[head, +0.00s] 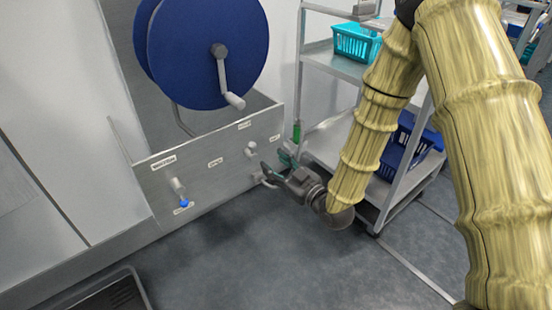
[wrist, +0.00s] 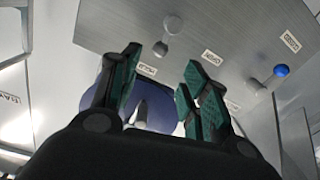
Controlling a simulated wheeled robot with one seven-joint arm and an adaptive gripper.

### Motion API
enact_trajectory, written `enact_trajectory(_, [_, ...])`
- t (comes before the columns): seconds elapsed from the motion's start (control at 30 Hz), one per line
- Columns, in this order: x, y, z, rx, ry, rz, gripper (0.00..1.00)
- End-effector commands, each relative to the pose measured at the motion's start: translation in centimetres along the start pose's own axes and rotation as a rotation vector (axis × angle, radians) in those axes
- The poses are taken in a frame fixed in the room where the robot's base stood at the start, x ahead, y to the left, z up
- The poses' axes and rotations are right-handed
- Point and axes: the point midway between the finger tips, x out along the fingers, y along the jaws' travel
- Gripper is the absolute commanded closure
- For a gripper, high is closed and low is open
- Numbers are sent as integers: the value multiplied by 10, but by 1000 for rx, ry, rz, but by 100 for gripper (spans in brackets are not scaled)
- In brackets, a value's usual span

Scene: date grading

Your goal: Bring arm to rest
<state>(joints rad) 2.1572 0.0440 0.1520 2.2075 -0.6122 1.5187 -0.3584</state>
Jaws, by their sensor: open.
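My arm (head: 382,110), in a yellowish sleeve, reaches down from the upper right in the head view. My gripper (head: 275,168) is at its end, close to the lower right part of a grey labelled panel (head: 225,185). In the wrist view my gripper (wrist: 160,90) has its green-padded fingers spread apart, with nothing seen between them. The panel (wrist: 230,25) with white knobs and a blue-tipped knob fills the upper part of that view. Whether a fingertip touches the lower right knob cannot be told.
A blue reel (head: 190,50) with a crank handle (head: 233,98) stands above the panel. A shelf rack (head: 330,65) with a turquoise basket (head: 357,42) and blue crates (head: 405,150) stands close behind my arm. A dark tray (head: 110,295) lies at lower left. Grey floor in front is clear.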

Motion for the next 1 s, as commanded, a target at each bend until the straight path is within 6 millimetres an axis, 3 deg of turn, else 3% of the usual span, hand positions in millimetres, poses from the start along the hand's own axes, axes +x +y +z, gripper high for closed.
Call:
enact_trajectory(0.17, [-1, 0, 2, 2, -5, 0, 54])
enact_trajectory(0.27, [-7, -3, 17, 21, -49, 4, 54])
enact_trajectory(0.37, [-23, -9, 51, 66, -150, 18, 54])
enact_trajectory(0.47, [-50, -18, 98, 132, -297, 40, 54])
enact_trajectory(0.7, [-139, -50, 200, 305, -666, 110, 54])
enact_trajectory(0.9, [-231, -83, 262, 447, -967, 183, 54])
enact_trajectory(1.0, [-280, -102, 284, 515, -1113, 225, 54])
